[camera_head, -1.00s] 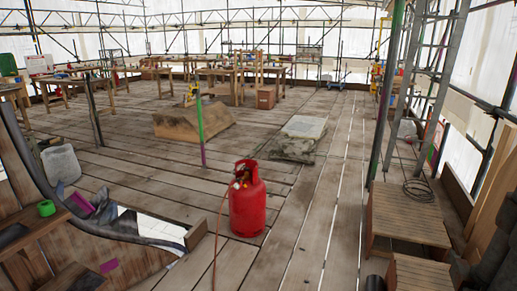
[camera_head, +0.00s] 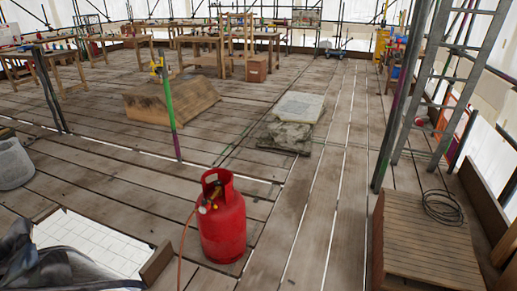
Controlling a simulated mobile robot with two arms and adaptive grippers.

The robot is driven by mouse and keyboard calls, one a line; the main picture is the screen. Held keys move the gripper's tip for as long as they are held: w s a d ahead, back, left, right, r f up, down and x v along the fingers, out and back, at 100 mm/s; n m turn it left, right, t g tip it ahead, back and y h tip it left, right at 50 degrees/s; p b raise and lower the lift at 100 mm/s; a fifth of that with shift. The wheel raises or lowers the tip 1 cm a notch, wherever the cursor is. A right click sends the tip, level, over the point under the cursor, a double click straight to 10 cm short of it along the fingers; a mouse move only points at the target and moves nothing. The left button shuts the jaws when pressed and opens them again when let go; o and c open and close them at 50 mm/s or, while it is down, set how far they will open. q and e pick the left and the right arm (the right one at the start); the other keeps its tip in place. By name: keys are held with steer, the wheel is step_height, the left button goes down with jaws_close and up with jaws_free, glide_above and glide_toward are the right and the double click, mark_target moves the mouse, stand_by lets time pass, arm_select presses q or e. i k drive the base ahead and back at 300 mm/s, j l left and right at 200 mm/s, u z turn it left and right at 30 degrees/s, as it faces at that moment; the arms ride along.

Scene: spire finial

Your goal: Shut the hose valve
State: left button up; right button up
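A red gas cylinder (camera_head: 222,222) stands upright on the plank floor, just left of the picture's lower middle. It has a collar with a handle opening at the top. A small brass-coloured valve or regulator (camera_head: 212,195) shows at the collar's left side. An orange hose (camera_head: 184,245) runs from there down to the picture's bottom edge. The valve is too small to tell whether it is open or shut. Neither of my grippers is in view.
A wooden platform with a coiled cable (camera_head: 442,207) and a ladder (camera_head: 455,85) stand at right. A green and purple pole (camera_head: 168,115) rises behind the cylinder. A stone slab (camera_head: 300,107) lies beyond. Planks around the cylinder's right side are clear.

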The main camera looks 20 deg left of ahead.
mark_target(218, 183)
steer(key=i+j+u, duration=0.15)
steer(key=i+u, duration=0.3)
steer(key=i, duration=0.45)
steer(key=i+l+u, duration=0.15)
steer(key=i+u, duration=0.3)
steer(key=i, duration=0.4)
